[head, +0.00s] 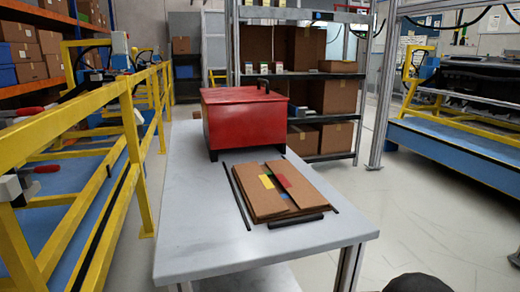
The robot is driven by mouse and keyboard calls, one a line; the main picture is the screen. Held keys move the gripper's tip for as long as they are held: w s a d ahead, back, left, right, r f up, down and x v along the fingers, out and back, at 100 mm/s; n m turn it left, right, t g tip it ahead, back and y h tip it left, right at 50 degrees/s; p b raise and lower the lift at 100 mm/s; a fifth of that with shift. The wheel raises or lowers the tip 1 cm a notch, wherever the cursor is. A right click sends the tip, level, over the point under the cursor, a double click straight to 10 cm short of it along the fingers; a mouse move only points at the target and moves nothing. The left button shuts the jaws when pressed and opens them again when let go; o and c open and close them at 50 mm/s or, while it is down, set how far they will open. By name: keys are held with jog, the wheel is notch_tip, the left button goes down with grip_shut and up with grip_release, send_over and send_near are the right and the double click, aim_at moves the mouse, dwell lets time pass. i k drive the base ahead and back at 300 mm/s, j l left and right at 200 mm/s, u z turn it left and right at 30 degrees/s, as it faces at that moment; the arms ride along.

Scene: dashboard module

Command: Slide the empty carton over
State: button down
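A low brown carton (265,200) lies on the near part of a light grey table (190,235). My gripper is not in view, and nothing is seen touching the carton.
A red box (243,122) with a black handle on its lid stands on the table behind the carton. Yellow railing (137,150) runs along the left. Shelves (320,158) with cartons stand behind. The table's front left and the floor (420,205) to the right are clear.

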aim_at(278, 186)
jog(key=i+l, duration=0.15)
jog(key=l, duration=0.2)
jog(key=i+l, duration=0.1)
jog(key=l, duration=0.25)
jog(key=i+l, duration=0.15)
jog(key=l, duration=0.2)
jog(key=i+l, duration=0.15)
jog(key=l, duration=0.2)
jog(key=u, duration=0.4)
jog(key=l+u, duration=0.15)
jog(key=u, duration=0.6)
jog(key=l+u, duration=0.15)
jog(key=u, duration=0.2)
